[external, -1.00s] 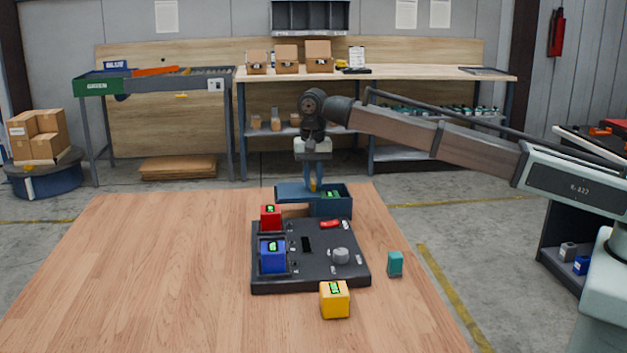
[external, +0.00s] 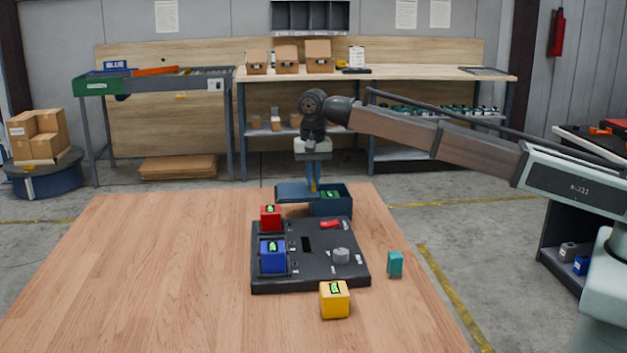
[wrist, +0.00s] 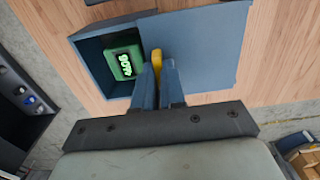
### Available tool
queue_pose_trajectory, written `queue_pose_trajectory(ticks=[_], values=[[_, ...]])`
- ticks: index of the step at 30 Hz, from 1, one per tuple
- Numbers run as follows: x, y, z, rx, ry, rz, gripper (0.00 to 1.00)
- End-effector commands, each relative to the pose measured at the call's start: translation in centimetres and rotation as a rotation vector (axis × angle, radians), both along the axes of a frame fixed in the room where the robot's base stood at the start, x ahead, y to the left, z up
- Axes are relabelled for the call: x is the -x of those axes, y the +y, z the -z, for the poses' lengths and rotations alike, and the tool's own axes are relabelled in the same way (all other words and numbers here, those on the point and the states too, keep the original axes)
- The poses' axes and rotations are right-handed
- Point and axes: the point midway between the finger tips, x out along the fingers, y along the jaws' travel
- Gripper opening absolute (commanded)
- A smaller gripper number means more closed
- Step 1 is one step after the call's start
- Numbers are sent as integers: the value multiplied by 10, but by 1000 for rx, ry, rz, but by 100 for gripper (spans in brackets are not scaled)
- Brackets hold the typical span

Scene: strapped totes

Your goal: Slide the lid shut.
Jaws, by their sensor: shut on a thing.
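The blue tote (external: 337,207) stands at the far edge of the wooden table, its right part uncovered. Its flat blue lid (external: 292,191) sticks out to the left of the tote. In the wrist view the lid (wrist: 208,50) covers the right side, and the open part of the tote (wrist: 90,48) shows a green block (wrist: 124,63) with a lit display inside. My gripper (external: 313,188) is shut on the yellow lid handle (wrist: 156,62), between its two blue fingers at the lid's edge.
A black board (external: 318,273) stands in front of the tote with a red block (external: 270,218) and a blue block (external: 272,257) on its left. A yellow block (external: 335,300) and a teal block (external: 395,263) lie nearby. The table's left side is clear.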

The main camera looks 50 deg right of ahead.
Motion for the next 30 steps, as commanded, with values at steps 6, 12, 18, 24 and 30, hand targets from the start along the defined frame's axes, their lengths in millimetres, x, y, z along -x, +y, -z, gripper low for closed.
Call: queue_pose_trajectory(ticks=[6,12,18,24,30], values=[[0,0,0,0,0,0,0],[0,0,0,0,0,0,0],[4,-4,0,0,0,1,0],[32,-31,1,0,-1,2,0],[63,-62,0,0,-1,2,0]])
